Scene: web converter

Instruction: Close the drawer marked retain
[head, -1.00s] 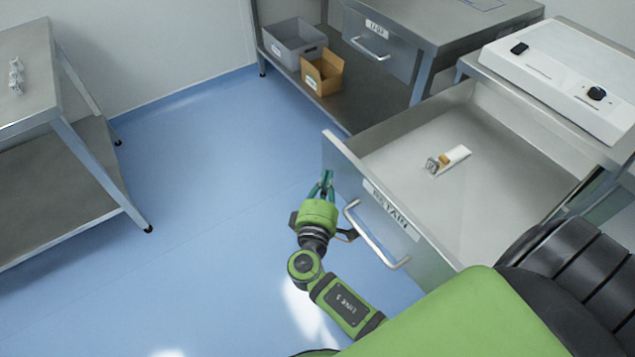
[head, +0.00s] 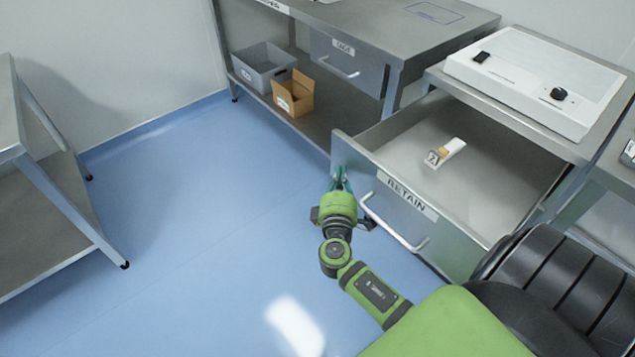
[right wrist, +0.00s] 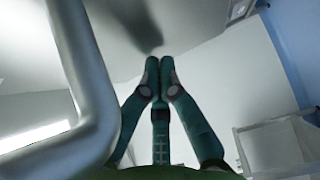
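The drawer marked RETAIN (head: 470,236) is pulled open under a bench at the right in the head view. Its label (head: 407,195) and a bar handle (head: 395,224) are on the front. A small item with a white part and a tan part (head: 447,151) lies inside. My right gripper (head: 341,171) is at the left part of the drawer front, left of the handle. In the right wrist view its teal fingertips (right wrist: 159,64) are together with nothing seen between them, facing the grey front; the handle (right wrist: 88,90) passes at left. Contact cannot be told. My left gripper is not in view.
A white device with a black knob (head: 538,78) stands on the bench above the drawer. A second bench with another, shut drawer (head: 347,66) is behind, with a grey bin (head: 264,70) and a cardboard box (head: 294,95) on its shelf. Blue floor is clear at left.

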